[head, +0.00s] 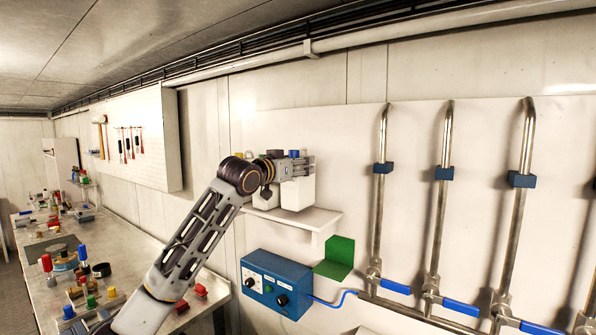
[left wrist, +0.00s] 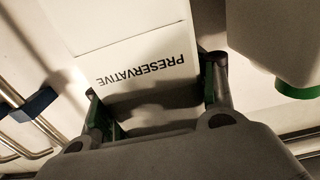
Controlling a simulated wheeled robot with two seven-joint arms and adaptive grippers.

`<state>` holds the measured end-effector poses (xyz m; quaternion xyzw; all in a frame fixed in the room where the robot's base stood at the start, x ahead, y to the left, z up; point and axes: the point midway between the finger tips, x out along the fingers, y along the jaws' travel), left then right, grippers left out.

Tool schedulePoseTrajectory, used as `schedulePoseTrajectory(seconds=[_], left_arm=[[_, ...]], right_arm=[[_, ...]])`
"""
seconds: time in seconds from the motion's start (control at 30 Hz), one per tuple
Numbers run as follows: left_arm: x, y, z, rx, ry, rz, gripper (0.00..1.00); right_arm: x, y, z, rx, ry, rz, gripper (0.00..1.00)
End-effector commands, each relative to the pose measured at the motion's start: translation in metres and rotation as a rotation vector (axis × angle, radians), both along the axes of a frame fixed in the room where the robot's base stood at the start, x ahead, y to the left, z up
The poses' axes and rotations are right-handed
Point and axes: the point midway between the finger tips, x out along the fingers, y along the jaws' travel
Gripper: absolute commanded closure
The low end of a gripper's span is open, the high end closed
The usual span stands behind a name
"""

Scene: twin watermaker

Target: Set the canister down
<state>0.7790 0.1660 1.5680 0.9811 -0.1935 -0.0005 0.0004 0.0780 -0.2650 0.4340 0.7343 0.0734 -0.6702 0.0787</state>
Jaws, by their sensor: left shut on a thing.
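My left gripper (head: 292,167) is shut on a white canister (head: 298,194) at the wall shelf (head: 312,217). In the left wrist view, the canister (left wrist: 130,40) reads PRESERVATIVE, upside down in the picture. The fingers of the gripper (left wrist: 156,98) lie on either side of it. In the head view the canister looks upright, its lower end at the level of the shelf top. I cannot tell whether it touches the shelf. My right gripper is not in view.
Another white container (head: 265,197) stands close on the left, partly hidden by my gripper. A blue control box (head: 276,284) and a green bracket (head: 337,256) are below the shelf. Steel pipes (head: 438,190) run up the wall at right. A cluttered bench (head: 140,252) lies at left.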

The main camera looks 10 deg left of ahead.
Motion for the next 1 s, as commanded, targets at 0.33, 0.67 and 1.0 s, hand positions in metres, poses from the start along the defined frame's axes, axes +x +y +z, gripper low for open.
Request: schedulePoseTrajectory(seconds=[0.33,0.67,1.0], left_arm=[[-0.001,0.001,-0.013,-0.001,-0.007,0.001,1.00],[-0.001,0.001,-0.015,-0.002,-0.007,0.000,1.00],[0.000,0.000,-0.019,0.000,0.000,0.001,0.21]], right_arm=[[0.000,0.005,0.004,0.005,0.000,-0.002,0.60],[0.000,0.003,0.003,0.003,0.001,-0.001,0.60],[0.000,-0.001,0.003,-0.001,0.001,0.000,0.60]])
